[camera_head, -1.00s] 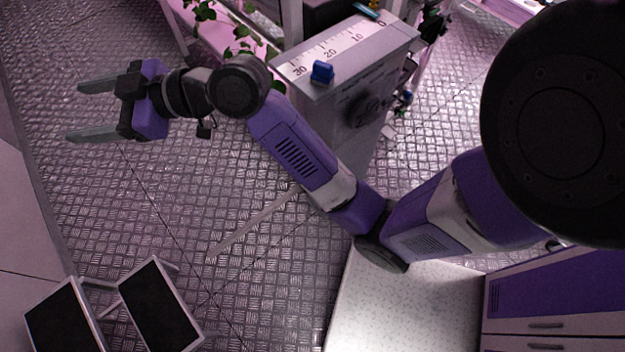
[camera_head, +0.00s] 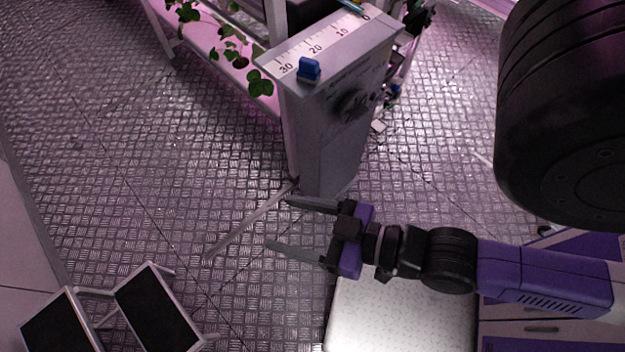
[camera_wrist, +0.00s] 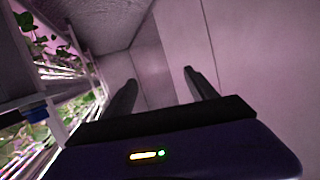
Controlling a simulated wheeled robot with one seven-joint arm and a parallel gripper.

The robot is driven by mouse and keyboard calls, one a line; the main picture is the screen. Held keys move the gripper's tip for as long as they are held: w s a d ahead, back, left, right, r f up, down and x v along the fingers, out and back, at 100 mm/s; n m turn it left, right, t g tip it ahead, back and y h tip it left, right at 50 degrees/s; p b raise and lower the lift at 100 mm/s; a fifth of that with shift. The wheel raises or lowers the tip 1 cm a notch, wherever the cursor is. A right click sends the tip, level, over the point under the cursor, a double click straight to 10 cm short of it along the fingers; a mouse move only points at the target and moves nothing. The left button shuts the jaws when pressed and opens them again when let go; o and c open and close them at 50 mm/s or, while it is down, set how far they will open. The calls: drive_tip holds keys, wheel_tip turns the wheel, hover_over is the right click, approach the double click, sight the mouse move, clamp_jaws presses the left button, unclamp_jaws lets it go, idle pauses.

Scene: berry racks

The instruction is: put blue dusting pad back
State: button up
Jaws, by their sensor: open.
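A small blue block (camera_head: 309,69), which may be the blue dusting pad, stands on top of the grey cabinet (camera_head: 330,140), beside the ruler strip. A blue piece (camera_wrist: 35,111) shows at the left of the wrist view; I cannot tell whether it is the same block. My gripper (camera_head: 279,222) is open and empty. It points left over the metal floor, in front of the cabinet's lower end in the picture and well apart from the block. In the wrist view, my gripper's fingers (camera_wrist: 158,78) are spread with nothing between them.
A rack with green plants (camera_head: 232,50) stands behind the cabinet. A step stool with dark treads (camera_head: 155,305) is at the lower left. A white speckled top (camera_head: 400,325) lies below my gripper. The patterned floor (camera_head: 110,170) at left is open.

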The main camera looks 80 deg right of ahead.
drive_tip(key=shift+n+y, duration=0.5)
drive_tip(key=shift+n, duration=0.3)
drive_tip(key=v, duration=0.3)
drive_tip(key=d+v, duration=0.1)
drive_tip(key=shift+s+r, duration=0.25)
drive_tip(key=shift+r, duration=0.15)
